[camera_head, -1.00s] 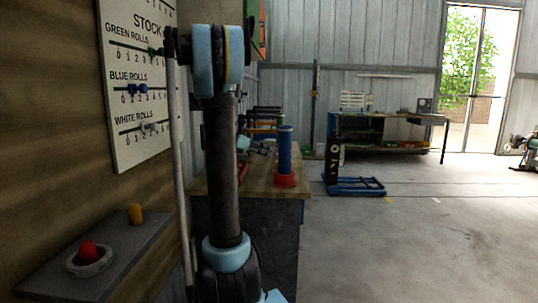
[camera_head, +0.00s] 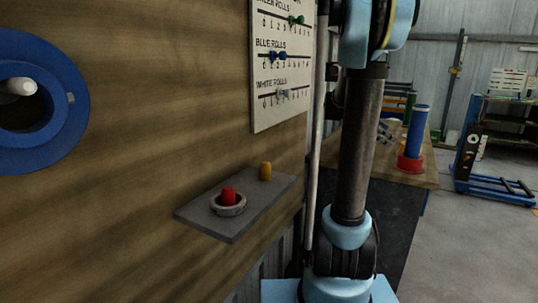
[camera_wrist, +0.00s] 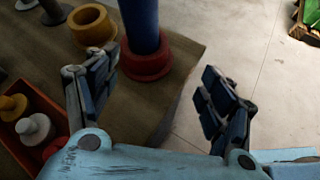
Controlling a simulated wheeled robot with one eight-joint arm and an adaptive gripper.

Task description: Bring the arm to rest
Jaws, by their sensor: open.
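My gripper (camera_wrist: 155,88) is open and empty in the wrist view, its two dark jointed fingers wide apart above a brown bench top (camera_wrist: 122,112). In the head view my gripper (camera_head: 386,133) shows small behind my arm, over the far bench. A blue roll (camera_wrist: 139,22) stands upright in a red ring base (camera_wrist: 150,66) just beyond the fingers, apart from them. The blue roll (camera_head: 417,128) also shows right of my arm in the head view. My upright dark arm link hides part of the bench.
A red bin (camera_wrist: 43,90) with white and yellow pieces and a yellow ring (camera_wrist: 92,24) lie left. A wooden wall carries a stock board (camera_head: 281,105) and a shelf (camera_head: 218,229) with red and yellow knobs. A blue stand (camera_head: 492,186) is right; floor is clear there.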

